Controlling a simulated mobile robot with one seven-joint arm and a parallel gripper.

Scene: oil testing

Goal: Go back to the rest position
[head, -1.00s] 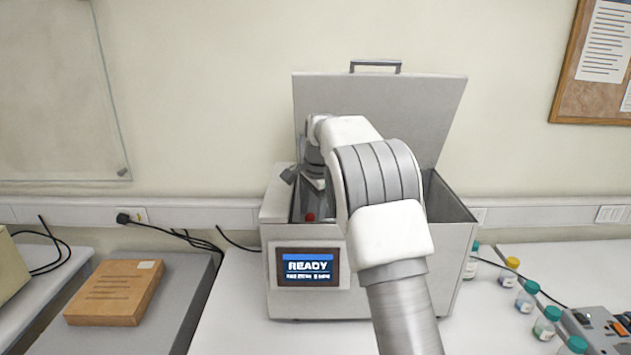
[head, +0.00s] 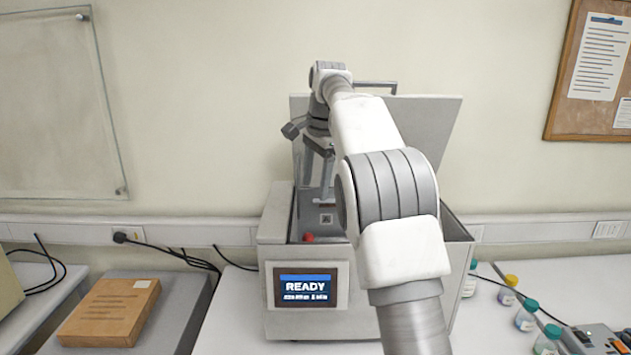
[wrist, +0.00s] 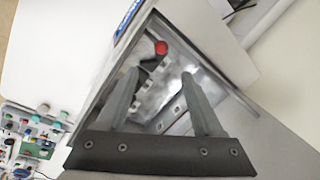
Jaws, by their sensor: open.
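My gripper (head: 322,188) is open and hangs above the open box-shaped machine (head: 302,310) with the READY screen (head: 306,287). In the wrist view my gripper's two fingers (wrist: 160,100) are spread apart with nothing between them. Below them is the machine's inside, with a row of metal slots (wrist: 158,92) and a red knob (wrist: 161,48). The red knob also shows in the head view (head: 308,237). The raised lid (head: 430,125) stands open behind my arm. My arm hides the right part of the machine's inside.
A brown box (head: 110,312) lies on a grey surface at the left. Several small capped bottles (head: 526,315) stand at the right, near a device with switches (head: 592,338). A black cable runs along the wall.

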